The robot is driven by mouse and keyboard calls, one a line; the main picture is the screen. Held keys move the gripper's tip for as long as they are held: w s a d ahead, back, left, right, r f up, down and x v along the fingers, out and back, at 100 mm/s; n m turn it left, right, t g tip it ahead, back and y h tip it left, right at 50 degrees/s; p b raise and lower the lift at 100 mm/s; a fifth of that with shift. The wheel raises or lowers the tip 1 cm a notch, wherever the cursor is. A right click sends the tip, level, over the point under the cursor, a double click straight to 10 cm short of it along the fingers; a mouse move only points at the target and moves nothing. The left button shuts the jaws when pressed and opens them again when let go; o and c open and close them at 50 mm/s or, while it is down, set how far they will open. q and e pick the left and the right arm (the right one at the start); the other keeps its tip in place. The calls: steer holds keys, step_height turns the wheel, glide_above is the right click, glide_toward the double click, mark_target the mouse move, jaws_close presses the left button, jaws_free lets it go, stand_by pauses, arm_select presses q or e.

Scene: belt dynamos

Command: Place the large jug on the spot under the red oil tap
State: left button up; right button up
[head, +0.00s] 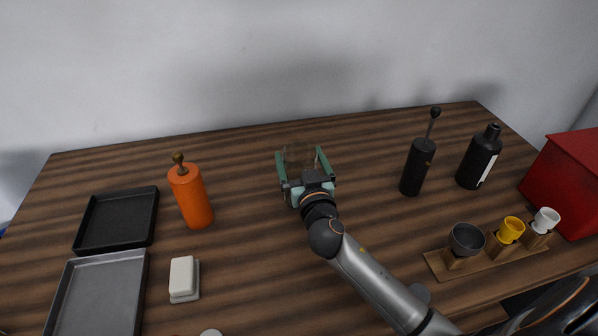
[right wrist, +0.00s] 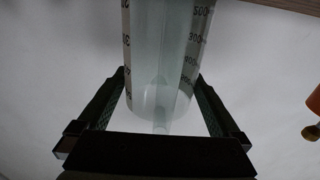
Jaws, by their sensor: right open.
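A clear jug (head: 299,155) with dark measuring marks stands on the wooden table near the middle in the head view. My right gripper (head: 304,165) is open, its two green fingers on either side of the jug. In the right wrist view the jug (right wrist: 163,60) shows between the fingertips of the gripper (right wrist: 155,95), with gaps that I cannot judge clearly. Its lower front is hidden behind the gripper in the head view. I see no clear oil tap; a red box (head: 570,175) is cut off at the right edge. My left gripper is not in view.
An orange bottle (head: 190,197) stands left of the jug, near a black tray (head: 117,243), a grey tray (head: 68,300) and a white block (head: 183,278).

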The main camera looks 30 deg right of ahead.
steer(key=shift+s, duration=0.1)
steer(key=shift+r, duration=0.1)
jaws_close()
stand_by(0.6)
